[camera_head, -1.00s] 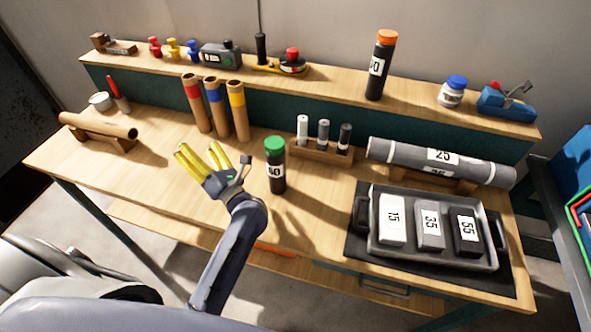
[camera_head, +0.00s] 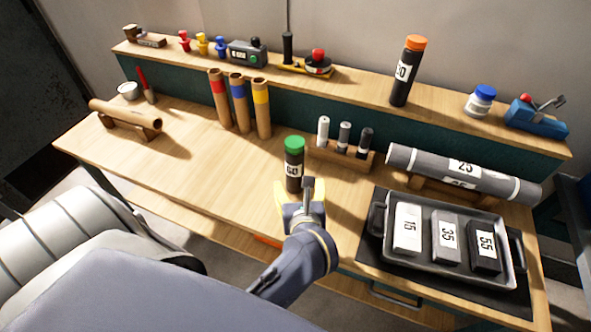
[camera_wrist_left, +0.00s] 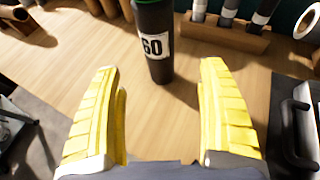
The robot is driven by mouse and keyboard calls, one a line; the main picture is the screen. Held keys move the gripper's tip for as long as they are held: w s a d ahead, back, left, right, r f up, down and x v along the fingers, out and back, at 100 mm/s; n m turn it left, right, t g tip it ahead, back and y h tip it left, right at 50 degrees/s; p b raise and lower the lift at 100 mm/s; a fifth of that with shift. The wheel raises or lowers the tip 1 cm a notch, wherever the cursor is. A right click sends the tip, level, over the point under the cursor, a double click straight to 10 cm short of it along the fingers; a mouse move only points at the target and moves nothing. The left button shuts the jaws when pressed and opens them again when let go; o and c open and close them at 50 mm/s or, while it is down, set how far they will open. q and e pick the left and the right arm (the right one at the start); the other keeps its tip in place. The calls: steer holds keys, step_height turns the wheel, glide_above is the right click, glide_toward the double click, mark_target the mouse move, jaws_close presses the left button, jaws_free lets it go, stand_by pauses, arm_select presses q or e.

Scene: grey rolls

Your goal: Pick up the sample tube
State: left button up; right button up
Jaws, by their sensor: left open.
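A black tube with a green cap and a "60" label (camera_head: 293,165) stands upright on the wooden table, near its middle. My left gripper (camera_head: 300,190) is just in front of it and hides its lower part in the head view. In the left wrist view the tube (camera_wrist_left: 154,45) stands ahead of the open yellow fingers, roughly centred between them, with a gap left to it. Nothing is between the fingers. A similar black tube with an orange cap (camera_head: 407,72) stands on the raised shelf. My right gripper is not in view.
A wooden rack with three small tubes (camera_head: 341,158) stands right of the green-capped tube. A tray (camera_head: 375,247) with three labelled blocks is at front right, a grey roll (camera_head: 460,172) behind it. Three cardboard tubes (camera_head: 240,105) stand at back left. The table's left front is clear.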

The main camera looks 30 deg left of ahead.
mark_target(295, 172)
arm_select(q)
steer(key=shift+x, duration=5.65)
steer(key=shift+s+a, duration=0.1)
steer(key=shift+a, duration=0.05)
steer(key=c, duration=1.3)
steer(key=shift+c, duration=0.3)
steer(key=shift+r, duration=0.2)
